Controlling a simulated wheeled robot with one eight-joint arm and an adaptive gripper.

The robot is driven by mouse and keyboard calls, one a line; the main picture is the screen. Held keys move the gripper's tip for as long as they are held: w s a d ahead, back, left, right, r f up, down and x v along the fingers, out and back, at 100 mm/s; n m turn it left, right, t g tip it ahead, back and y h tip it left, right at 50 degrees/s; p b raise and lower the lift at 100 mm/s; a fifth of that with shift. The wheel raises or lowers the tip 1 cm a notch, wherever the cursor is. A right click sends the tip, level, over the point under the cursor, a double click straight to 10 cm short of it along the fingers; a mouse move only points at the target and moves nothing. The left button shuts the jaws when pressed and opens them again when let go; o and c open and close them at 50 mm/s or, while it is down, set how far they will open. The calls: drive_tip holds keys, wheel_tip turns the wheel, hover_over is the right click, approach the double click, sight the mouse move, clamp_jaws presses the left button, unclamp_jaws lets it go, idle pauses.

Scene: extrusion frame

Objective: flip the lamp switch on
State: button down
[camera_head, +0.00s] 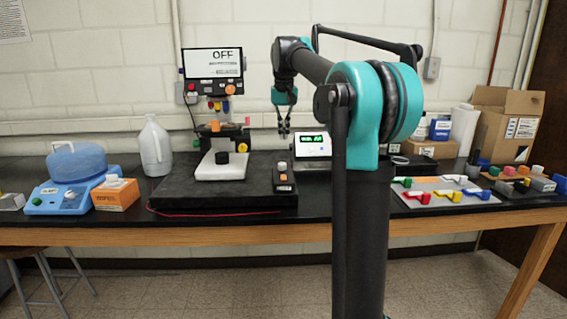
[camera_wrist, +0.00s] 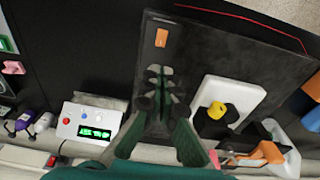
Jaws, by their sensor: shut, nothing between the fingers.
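A small dark switch box with an orange top part (camera_head: 284,178) sits at the right end of the black slab (camera_head: 180,192). I take it to be the lamp switch; its rocker position is too small to read. A screen (camera_head: 212,62) behind the slab reads OFF. My gripper (camera_head: 284,134) is shut and empty, pointing down above and behind the switch box, apart from it. In the wrist view, the orange part (camera_wrist: 161,37) shows just beyond the shut fingertips (camera_wrist: 159,72). The lower body of the box blends into the dark slab there.
A white display box (camera_head: 312,146) with green text stands right of the slab. A grey board with colored handles (camera_head: 440,192) is at right. A white jug (camera_head: 155,148) stands at left.

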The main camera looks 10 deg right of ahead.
sight(284, 177)
drive_tip(key=f, duration=0.4)
drive_tip(key=w+f, duration=0.1)
drive_tip(key=f, duration=0.9)
drive_tip(key=shift+w+d, duration=0.1)
drive_tip(key=shift+w, duration=0.25)
drive_tip(key=shift+w+f, duration=0.2)
drive_tip(key=shift+f, duration=0.15)
drive_tip(key=shift+s, duration=0.15)
drive_tip(key=shift+s+r, duration=0.25)
drive_tip(key=shift+s, duration=0.45)
